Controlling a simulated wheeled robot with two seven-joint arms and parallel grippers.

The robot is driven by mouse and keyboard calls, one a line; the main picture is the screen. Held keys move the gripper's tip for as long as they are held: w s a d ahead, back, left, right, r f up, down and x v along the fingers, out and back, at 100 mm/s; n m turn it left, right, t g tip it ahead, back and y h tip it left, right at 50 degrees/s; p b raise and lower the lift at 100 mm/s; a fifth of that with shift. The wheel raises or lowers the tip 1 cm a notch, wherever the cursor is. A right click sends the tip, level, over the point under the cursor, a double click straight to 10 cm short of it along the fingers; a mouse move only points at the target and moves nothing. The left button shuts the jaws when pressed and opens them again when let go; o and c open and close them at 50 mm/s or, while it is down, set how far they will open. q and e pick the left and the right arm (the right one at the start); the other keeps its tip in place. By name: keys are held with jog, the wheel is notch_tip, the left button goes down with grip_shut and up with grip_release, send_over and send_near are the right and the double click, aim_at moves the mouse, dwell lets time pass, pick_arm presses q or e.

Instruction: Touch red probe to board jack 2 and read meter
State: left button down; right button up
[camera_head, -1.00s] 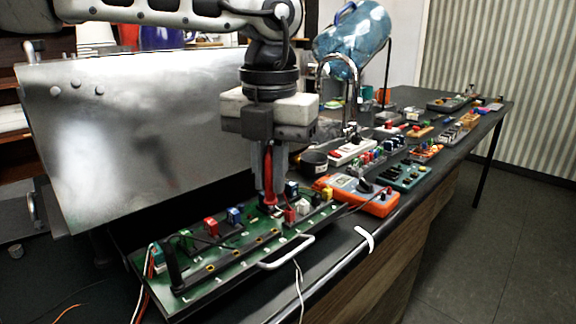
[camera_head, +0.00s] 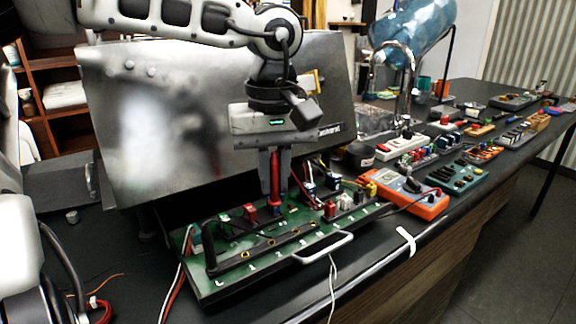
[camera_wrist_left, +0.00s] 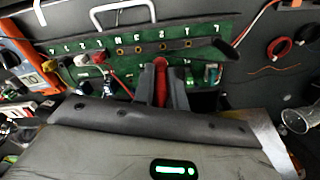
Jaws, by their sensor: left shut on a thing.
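My left gripper (camera_head: 275,190) is shut on the red probe (camera_head: 275,188), held upright over the green board (camera_head: 225,282). In the left wrist view the probe (camera_wrist_left: 161,75) sits between the fingers, close to the row of brass jacks (camera_wrist_left: 138,49). I cannot tell whether its tip touches a jack. The board's jacks run along a dark strip in the head view, with small white labels too small to read surely. The orange meter (camera_head: 428,207) lies right of the board; its display is too small to read. My right gripper is not in view.
A white handle (camera_head: 322,248) stands at the board's front edge. Small coloured blocks stand on the board, including a red one (camera_head: 250,212). A large metal panel (camera_head: 150,120) rises behind. Several other devices line the bench to the right. Loose wires hang at the front.

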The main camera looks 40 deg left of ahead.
aim_at(270, 200)
pick_arm(q)
jog(key=m, duration=0.4)
jog(key=shift+s+a+f, duration=0.1)
jog(key=shift+a+f, duration=0.2)
jog(key=shift+f+m, duration=0.25)
jog(key=shift+m, duration=0.25)
jog(key=shift+f+b, duration=1.45)
jog(key=shift+f, duration=0.1)
notch_tip(270, 200, down, 2)
jog(key=shift+f+b, duration=0.15)
jog(key=shift+b, duration=0.8)
jog(key=shift+f, duration=0.15)
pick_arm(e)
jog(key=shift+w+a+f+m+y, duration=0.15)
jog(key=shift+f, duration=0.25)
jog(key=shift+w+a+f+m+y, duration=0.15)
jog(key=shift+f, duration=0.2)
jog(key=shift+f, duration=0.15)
